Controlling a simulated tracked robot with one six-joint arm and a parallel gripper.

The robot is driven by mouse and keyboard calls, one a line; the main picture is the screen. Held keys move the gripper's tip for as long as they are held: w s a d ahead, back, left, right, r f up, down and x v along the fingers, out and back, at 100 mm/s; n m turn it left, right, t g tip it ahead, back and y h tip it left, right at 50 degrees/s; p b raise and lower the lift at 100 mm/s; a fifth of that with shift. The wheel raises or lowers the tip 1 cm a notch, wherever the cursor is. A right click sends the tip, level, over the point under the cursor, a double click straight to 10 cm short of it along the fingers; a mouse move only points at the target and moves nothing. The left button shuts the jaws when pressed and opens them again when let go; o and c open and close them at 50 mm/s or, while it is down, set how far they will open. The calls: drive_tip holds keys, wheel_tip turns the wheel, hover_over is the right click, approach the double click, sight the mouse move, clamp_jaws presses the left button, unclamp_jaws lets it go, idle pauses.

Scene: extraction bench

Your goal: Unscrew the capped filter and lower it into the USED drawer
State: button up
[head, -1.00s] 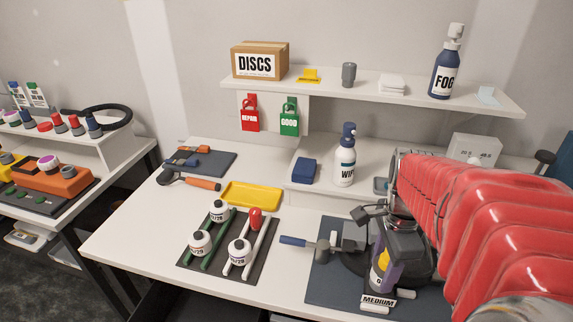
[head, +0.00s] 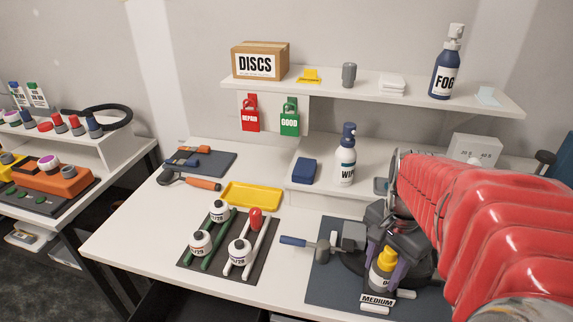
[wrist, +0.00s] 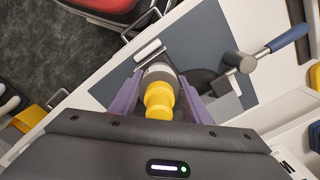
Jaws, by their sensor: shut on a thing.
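The capped filter (head: 380,278) is a white-labelled cylinder with a yellow cap (head: 387,257), at the right front of the bench in the head view. My gripper (head: 386,272) is shut on it, with a purple finger on either side. In the wrist view the filter (wrist: 160,72) and its yellow cap (wrist: 159,100) sit between the purple fingers of my gripper (wrist: 162,78). The filter is over or beside a dark round unit on a blue-grey mat (head: 322,283); whether its thread is free is hidden. No drawer marked USED can be read.
A MEDIUM label plate (head: 379,300) stands just in front of the filter. A yellow tray (head: 252,196) and WIPE bottle (head: 345,158) stand behind.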

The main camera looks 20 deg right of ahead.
drive_tip(key=n, duration=1.4)
drive_tip(key=shift+n, duration=0.3)
drive_tip(key=o, duration=1.2)
drive_tip(key=m, duration=0.5)
drive_tip(key=shift+m, duration=0.3)
drive_tip(key=m, duration=1.5)
